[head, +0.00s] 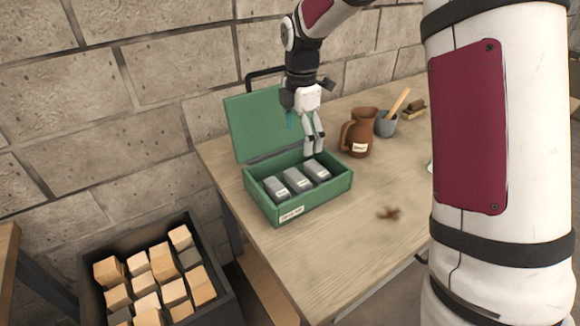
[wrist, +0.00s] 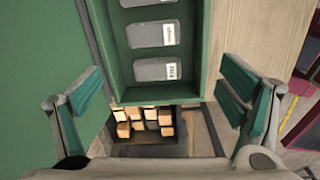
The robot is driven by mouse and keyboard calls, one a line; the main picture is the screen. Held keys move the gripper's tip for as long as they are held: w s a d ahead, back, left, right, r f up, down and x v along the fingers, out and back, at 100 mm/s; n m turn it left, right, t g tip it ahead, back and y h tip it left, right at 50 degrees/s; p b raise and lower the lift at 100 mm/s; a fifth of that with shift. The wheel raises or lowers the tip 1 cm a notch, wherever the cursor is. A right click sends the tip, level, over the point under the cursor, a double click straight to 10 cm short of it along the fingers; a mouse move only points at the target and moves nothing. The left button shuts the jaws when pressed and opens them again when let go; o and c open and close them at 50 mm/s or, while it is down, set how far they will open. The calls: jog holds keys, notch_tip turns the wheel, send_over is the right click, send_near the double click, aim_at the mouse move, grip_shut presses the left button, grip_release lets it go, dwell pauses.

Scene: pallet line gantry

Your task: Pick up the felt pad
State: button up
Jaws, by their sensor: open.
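Three grey, labelled blocks lie in a row in an open green box (head: 317,202). In the head view they are the left block (head: 276,189), the middle block (head: 297,181) and the right block (head: 315,171). The labels are too small to read surely, so I cannot tell which is the felt pad. My gripper (head: 314,150) is open and empty, above the right part of the box. In the wrist view its fingers (wrist: 160,92) are spread wide, with two blocks (wrist: 152,70) (wrist: 152,35) clear and a third cut by the top edge.
The box's green lid (head: 262,125) stands open behind it. A dark crate (head: 222,290) of wooden blocks sits below left. The wooden table (head: 340,250) is mostly clear in front.

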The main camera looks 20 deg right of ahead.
aim_at(298, 177)
jog(key=shift+n, duration=0.6)
jog(key=f, duration=0.5)
jog(key=w+f+p, duration=0.1)
jog(key=f, duration=0.4)
jog(key=f+p, duration=0.1)
jog(key=f, duration=0.4)
jog(key=shift+w+d+f, duration=0.1)
jog(key=shift+w+f, duration=0.15)
jog(key=shift+f, duration=0.15)
jog(key=c, duration=0.7)
